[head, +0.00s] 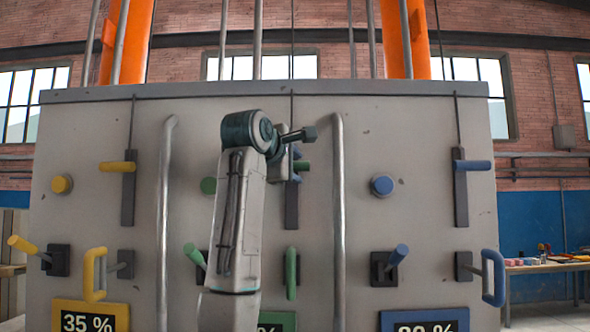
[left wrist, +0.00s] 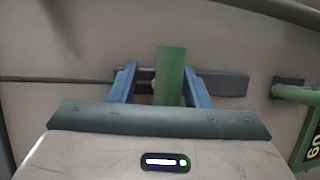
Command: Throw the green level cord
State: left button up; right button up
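The green level cord's handle (head: 305,166) sticks out from a dark vertical slot (head: 291,208) in the panel's middle, with a thin cord running up above it. In the left wrist view the green handle (left wrist: 170,75) stands between the two blue fingers of my left gripper (left wrist: 160,88). The fingers are apart; a gap shows on the handle's left side, and the right finger is close to it or touching. In the head view my left gripper (head: 296,166) is partly hidden by my own wrist. My right gripper is not in view.
Yellow (head: 118,167) and blue (head: 472,165) cord handles sit in slots on either side. Two vertical grey pipes (head: 338,220) flank my arm. Green (head: 291,272), yellow (head: 95,275) and blue (head: 493,278) handles and several levers project below. My arm hides part of the panel.

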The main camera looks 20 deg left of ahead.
pick_arm(q)
jog(key=shift+f, duration=0.15)
jog(key=shift+s+b, duration=0.25)
jog(key=shift+b, duration=0.1)
jog(key=b+v, duration=0.5)
jog(key=v, duration=0.5)
jog(key=shift+b, duration=0.35)
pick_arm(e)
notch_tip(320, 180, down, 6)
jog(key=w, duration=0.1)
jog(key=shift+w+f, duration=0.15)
pick_arm(q)
jog(key=shift+s, duration=0.1)
